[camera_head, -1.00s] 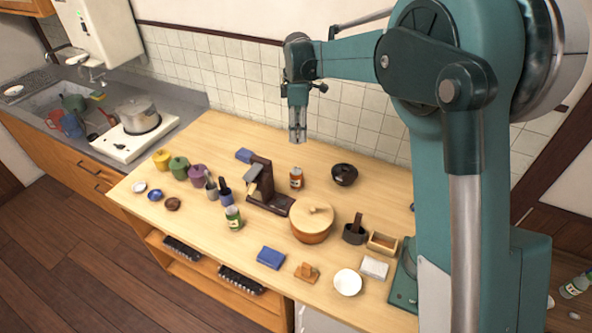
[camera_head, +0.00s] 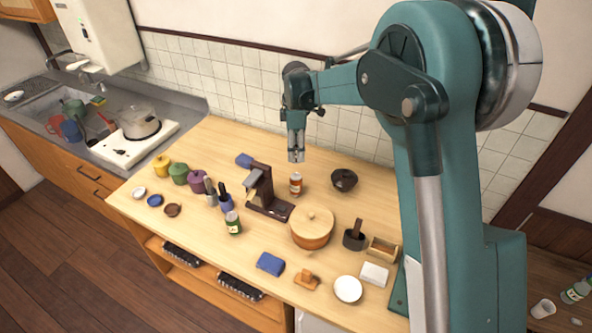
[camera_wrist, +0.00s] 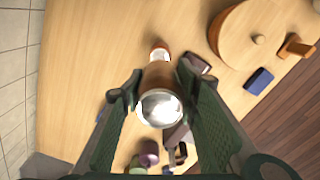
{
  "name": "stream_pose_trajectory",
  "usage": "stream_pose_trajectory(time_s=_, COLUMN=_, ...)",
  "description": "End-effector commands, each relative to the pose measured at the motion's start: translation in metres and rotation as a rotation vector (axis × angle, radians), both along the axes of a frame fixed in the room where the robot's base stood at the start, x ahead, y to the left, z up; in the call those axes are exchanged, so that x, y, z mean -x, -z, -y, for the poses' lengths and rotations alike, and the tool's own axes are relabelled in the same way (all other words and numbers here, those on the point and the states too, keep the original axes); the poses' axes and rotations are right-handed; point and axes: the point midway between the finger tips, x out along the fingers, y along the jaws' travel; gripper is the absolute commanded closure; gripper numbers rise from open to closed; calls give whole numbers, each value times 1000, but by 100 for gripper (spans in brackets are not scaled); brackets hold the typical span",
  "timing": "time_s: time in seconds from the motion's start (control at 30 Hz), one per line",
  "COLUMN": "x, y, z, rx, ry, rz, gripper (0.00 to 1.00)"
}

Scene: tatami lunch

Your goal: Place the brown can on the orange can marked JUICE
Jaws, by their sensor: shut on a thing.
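My gripper (camera_head: 296,150) is above the table, fingers pointing down. In the wrist view its fingers (camera_wrist: 160,100) are shut on a brown can (camera_wrist: 157,76), whose silver end faces the camera. The can is hard to make out in the head view. The orange can (camera_head: 295,184) with a pale label stands upright on the table just below my gripper, with a small gap showing. It also shows in the wrist view (camera_wrist: 159,51), partly hidden beyond the brown can. Its lettering is too small to read.
A dark brown stand (camera_head: 258,189) is close left of the orange can. A dark bowl (camera_head: 344,179) is to the right and a lidded wooden pot (camera_head: 311,236) in front. A green-labelled jar (camera_head: 233,223) stands further left.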

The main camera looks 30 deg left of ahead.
Motion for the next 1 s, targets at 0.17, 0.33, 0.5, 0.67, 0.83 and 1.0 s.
stream_pose_trajectory(time_s=0.17, x=0, y=26, z=0, rx=0, ry=0, rz=0, gripper=77)
stream_pose_trajectory(time_s=0.33, x=0, y=42, z=0, rx=0, ry=0, rz=0, gripper=77)
stream_pose_trajectory(time_s=0.5, x=0, y=46, z=0, rx=0, ry=0, rz=0, gripper=77)
stream_pose_trajectory(time_s=0.67, x=0, y=46, z=0, rx=0, ry=0, rz=0, gripper=77)
stream_pose_trajectory(time_s=0.83, x=0, y=51, z=0, rx=0, ry=0, rz=0, gripper=77)
stream_pose_trajectory(time_s=1.0, x=0, y=69, z=0, rx=0, ry=0, rz=0, gripper=77)
